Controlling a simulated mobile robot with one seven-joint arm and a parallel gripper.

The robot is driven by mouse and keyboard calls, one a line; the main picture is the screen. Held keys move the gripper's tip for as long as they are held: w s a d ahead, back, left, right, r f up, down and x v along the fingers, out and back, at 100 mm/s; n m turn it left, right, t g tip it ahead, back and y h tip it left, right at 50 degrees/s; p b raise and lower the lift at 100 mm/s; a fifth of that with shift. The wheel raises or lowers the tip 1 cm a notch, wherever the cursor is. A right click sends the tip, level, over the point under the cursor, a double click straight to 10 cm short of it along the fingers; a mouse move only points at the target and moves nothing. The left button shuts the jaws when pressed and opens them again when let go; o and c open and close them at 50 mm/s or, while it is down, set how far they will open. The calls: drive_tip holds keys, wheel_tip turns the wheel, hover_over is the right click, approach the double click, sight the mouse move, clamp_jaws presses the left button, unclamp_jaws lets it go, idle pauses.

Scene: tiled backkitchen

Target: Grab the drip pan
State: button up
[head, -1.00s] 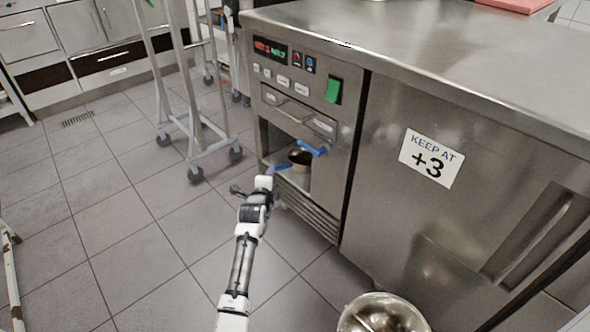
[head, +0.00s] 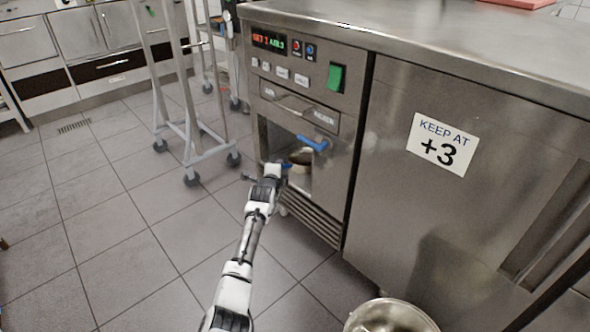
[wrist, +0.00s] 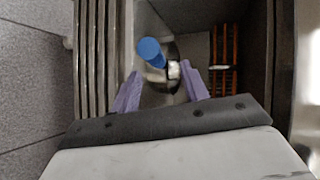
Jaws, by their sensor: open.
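The likely drip pan is a small round vessel (head: 301,156) inside the low open bay of the steel machine, with a dark upper part and a paler side. In the wrist view this round vessel (wrist: 158,88) lies ahead between my fingers, partly covered by a blue handle (wrist: 150,52). In the head view the blue handle (head: 312,142) sticks out from the machine front above the vessel. My gripper (wrist: 159,72) is open, its two purple fingers spread apart. In the head view my gripper (head: 284,167) is at the bay's mouth. I cannot tell whether the fingers touch the vessel.
The bay wall closes in on the right in the wrist view, with orange-brown bars (wrist: 224,60). Vent slats (wrist: 92,60) run along the left. A steel bowl (head: 390,316) stands at the bottom right. A wheeled rack (head: 190,130) stands left; the tiled floor between is clear.

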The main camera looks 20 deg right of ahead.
sight(292, 164)
drive_tip(key=b+x, duration=0.3)
drive_tip(key=shift+w+d+f, duration=0.15)
drive_tip(key=shift+w+f, duration=0.1)
clamp_jaws()
idle(0.3)
